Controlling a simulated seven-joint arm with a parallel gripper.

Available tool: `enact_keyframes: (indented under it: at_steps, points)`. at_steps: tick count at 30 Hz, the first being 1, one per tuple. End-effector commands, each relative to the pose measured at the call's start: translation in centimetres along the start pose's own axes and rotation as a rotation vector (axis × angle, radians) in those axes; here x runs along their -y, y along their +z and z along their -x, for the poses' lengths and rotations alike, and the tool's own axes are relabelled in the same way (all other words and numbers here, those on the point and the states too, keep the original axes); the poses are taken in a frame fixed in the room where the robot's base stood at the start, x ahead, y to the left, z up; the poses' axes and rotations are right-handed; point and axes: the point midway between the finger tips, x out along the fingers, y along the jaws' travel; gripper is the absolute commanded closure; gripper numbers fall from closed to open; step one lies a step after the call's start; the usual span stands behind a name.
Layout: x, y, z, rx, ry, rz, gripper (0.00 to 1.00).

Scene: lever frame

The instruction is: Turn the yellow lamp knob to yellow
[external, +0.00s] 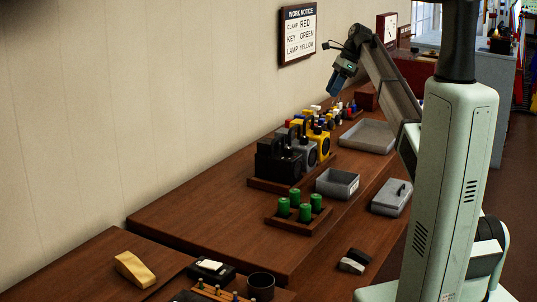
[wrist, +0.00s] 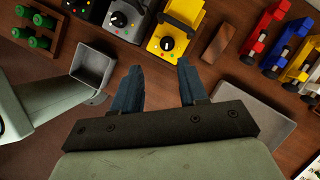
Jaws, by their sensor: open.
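The yellow lamp unit (wrist: 186,16) stands at the top middle of the wrist view, with a dark round knob (wrist: 167,43) on its near face. Small coloured marks sit around the knob, but its setting is too small to tell. In the external view the yellow unit (external: 320,141) is at the far end of a row of similar units. My gripper (wrist: 160,65) is open and empty. Its blue fingers appear just below the knob in the wrist view, with no visible contact. In the external view my gripper (external: 335,88) is raised above the bench.
A grey unit (wrist: 128,17) and a black unit (external: 270,165) stand beside the yellow one. A small grey bin (external: 338,184), a rack of green cylinders (external: 294,207) and a wide grey tray (external: 367,136) are nearby. A wall notice (external: 299,34) reads clamp red, key green, lamp yellow.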

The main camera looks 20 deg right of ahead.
Motion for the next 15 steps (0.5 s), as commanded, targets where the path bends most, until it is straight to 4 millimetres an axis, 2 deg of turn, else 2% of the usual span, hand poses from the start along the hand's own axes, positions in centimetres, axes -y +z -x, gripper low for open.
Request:
enact_keyframes:
  at_steps: [3,8,15]
  points:
    - [0.5,-1.1,0.0,-0.054,-0.025,-0.043,0.57]
    - [0.6,-1.1,-0.6,-0.053,-0.033,-0.073,0.57]
    - [0.6,-1.3,-4.0,-0.051,-0.031,-0.072,0.57]
